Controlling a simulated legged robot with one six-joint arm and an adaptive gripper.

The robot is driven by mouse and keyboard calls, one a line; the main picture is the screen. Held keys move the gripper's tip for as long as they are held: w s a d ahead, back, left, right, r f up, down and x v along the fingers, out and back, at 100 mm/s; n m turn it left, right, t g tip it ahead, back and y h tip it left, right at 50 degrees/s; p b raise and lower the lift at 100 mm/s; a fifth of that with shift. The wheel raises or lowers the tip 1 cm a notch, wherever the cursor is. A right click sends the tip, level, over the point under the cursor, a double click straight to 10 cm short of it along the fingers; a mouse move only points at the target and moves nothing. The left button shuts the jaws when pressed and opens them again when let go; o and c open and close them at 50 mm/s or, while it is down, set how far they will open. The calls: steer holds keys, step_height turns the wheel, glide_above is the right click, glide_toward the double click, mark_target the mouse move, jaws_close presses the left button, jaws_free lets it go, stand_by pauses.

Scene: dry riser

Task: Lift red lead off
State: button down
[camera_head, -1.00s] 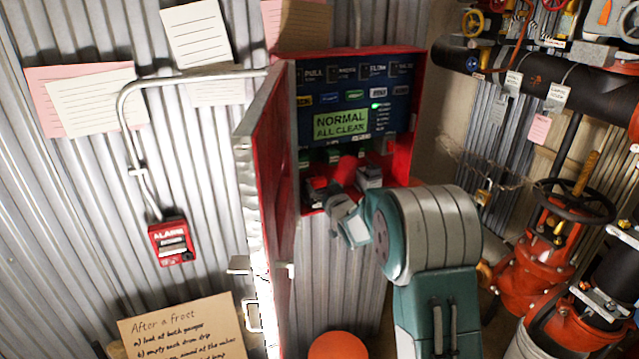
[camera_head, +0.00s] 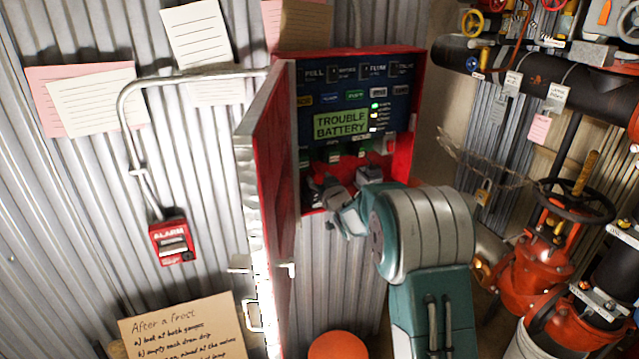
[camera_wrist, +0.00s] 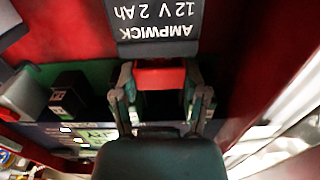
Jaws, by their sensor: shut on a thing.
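In the wrist view my gripper (camera_wrist: 160,85) is shut on a red lead end (camera_wrist: 160,74), with one finger on each side of it. The grey battery (camera_wrist: 155,28), marked AMPWICK 12V 2Ah, shows upside down just beyond the red piece. I cannot tell whether the two touch. In the head view my gripper (camera_head: 335,200) reaches into the bottom of the open red panel box (camera_head: 404,160). The red lead is not clear there. The panel display (camera_head: 341,124) reads TROUBLE BATTERY.
The open red door (camera_head: 268,160) stands close to the left of my gripper. A red alarm pull (camera_head: 172,241) is on the corrugated wall. Black pipe (camera_head: 520,75) and orange valves (camera_head: 545,240) fill the right side. Green terminal blocks show inside the box.

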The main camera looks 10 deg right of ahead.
steer(key=shift+r, duration=0.8)
steer(key=shift+c, duration=1.1)
jaws_free()
steer(key=shift+w, duration=0.1)
steer(key=shift+f, duration=0.1)
steer(key=s+d, duration=0.2)
steer(key=s, duration=0.9)
steer(key=shift+s, duration=0.35)
steer(key=shift+d, duration=0.1)
